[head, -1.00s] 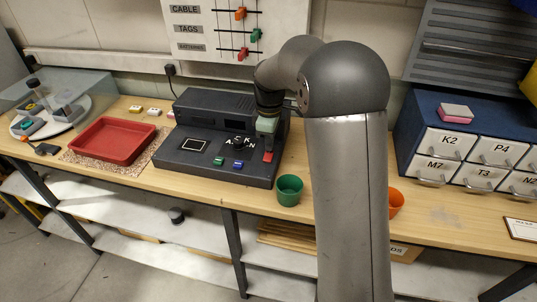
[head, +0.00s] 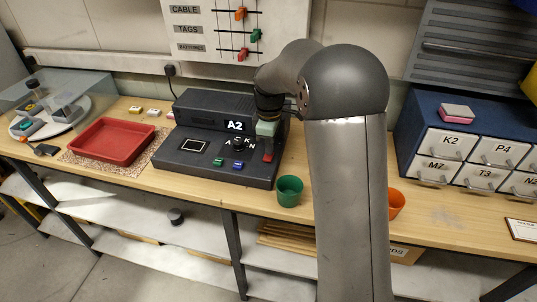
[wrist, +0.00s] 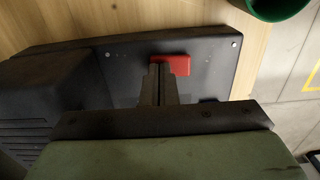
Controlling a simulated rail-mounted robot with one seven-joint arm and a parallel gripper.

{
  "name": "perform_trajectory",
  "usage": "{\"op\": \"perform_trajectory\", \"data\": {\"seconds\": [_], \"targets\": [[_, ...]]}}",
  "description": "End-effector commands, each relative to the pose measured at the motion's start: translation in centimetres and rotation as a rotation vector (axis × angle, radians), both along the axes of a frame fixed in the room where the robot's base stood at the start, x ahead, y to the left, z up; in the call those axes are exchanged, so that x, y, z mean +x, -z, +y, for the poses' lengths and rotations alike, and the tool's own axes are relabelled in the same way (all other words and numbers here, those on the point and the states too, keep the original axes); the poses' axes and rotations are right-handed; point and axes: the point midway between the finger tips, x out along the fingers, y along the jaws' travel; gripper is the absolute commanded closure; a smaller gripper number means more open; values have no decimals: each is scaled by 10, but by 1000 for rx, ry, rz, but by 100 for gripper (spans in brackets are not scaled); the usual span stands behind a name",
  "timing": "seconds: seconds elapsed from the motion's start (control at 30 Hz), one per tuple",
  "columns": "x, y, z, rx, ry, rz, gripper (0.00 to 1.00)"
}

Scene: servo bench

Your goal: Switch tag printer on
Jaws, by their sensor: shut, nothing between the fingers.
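The tag printer (head: 205,160) is a dark grey machine on the bench with a sloped front panel. Its display (head: 236,126) is lit and reads A2. The panel has a dial (head: 239,144) with letters around it, a green button (head: 219,162), a blue button (head: 238,164) and a small framed window. A red rocker switch (head: 268,157) sits at the panel's right end; it also shows in the wrist view (wrist: 172,64). My gripper (wrist: 160,72) is shut and empty, with its fingertips right at the switch's edge. I cannot tell whether they touch it.
A green cup (head: 289,190) stands just right of the printer's front corner. An orange cup (head: 396,203) is partly behind my arm. A red tray (head: 112,141) lies to the left. A blue drawer cabinet (head: 408,112) stands at the right.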

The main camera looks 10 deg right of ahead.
Motion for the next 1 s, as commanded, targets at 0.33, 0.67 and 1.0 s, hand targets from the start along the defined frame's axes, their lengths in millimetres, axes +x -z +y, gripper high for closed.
{"op": "perform_trajectory", "data": {"seconds": [0.33,0.67,1.0], "targets": [[0,-30,0,0,1,-2,100],[0,-56,-1,0,1,-1,100],[0,-69,0,0,0,-1,100]]}}
